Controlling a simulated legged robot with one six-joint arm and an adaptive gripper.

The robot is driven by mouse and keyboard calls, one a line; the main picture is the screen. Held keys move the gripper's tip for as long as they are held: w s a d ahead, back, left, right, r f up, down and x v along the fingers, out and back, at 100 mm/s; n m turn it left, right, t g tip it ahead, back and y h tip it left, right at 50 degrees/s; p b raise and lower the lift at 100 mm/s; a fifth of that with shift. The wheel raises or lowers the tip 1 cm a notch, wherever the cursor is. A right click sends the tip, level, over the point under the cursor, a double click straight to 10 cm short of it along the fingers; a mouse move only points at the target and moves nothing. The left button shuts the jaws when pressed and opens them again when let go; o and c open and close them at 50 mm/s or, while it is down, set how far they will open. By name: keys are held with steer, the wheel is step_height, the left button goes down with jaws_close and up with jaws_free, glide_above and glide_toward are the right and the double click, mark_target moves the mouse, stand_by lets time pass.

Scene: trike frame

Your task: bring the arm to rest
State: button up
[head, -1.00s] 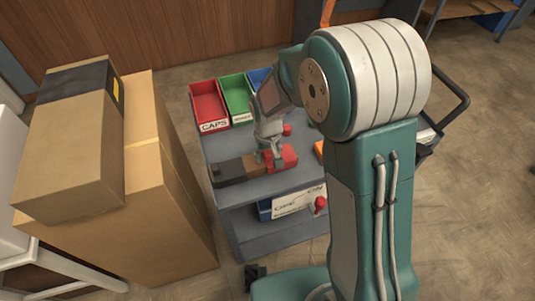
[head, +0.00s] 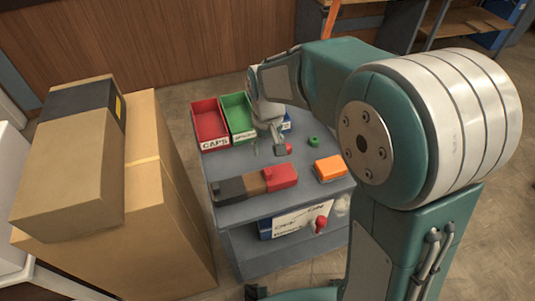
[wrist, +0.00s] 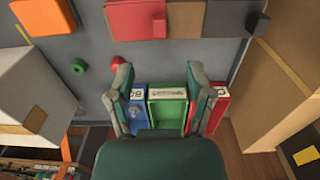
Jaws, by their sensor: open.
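My arm (head: 415,130) reaches over the grey cart (head: 240,212) from the right in the head view. My gripper (head: 268,150) is above the back part of the cart top, near the bins. In the wrist view my gripper (wrist: 160,88) is open, with nothing between its fingers. The green bin (wrist: 168,108) shows beyond and between the fingers.
A red bin (head: 209,125) and green bin (head: 238,115) stand at the cart's back. A black, brown and red block row (head: 255,184), an orange block (head: 329,168) and a green ring (head: 314,141) lie on top. Cardboard boxes (head: 150,200) stand left.

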steer(key=shift+r, duration=0.1)
stand_by(0.5)
steer(key=s+d+r+m+t, duration=0.1)
steer(key=s+d+r+t, duration=0.1)
steer(key=s+d+r, duration=0.2)
steer(key=s+d+r+m+t, duration=0.1)
steer(key=s+d+r, duration=0.3)
steer(key=s, duration=0.4)
steer(key=s+d+r+m+t, duration=0.1)
steer(key=s+d+r+t, duration=0.1)
steer(key=s+d+r, duration=0.2)
steer(key=s, duration=0.3)
steer(key=shift+d+t, duration=0.3)
steer(key=shift+d, duration=0.1)
steer(key=shift+s, duration=0.1)
